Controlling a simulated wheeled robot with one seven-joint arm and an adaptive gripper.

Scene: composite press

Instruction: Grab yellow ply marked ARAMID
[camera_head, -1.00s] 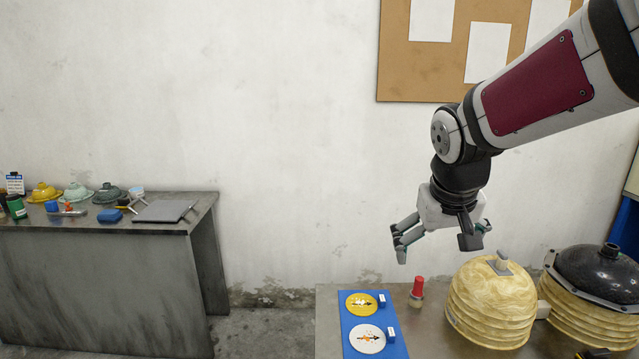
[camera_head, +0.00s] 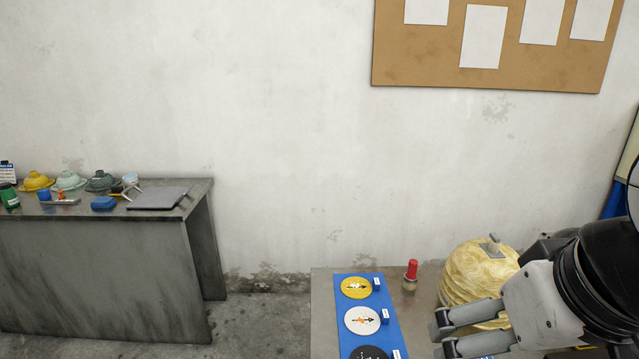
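The yellow ply (camera_head: 356,287) is a round disc with a dark arrow and white marks, lying flat at the far end of a blue mat (camera_head: 345,337). A small blue tag (camera_head: 376,283) stands beside it; its lettering is too small to read. My gripper (camera_head: 443,338) is at the lower right, to the right of the mat and apart from the yellow disc. Two of its fingers stretch out straight to the left with nothing between them. The opposing finger is hidden.
A white disc (camera_head: 362,320) and a black disc (camera_head: 369,353) lie nearer on the mat. A red-topped bottle (camera_head: 410,272) stands to its right. A cream ribbed dome (camera_head: 478,270) stands behind my gripper. A side table (camera_head: 105,270) with domes and tools is at left.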

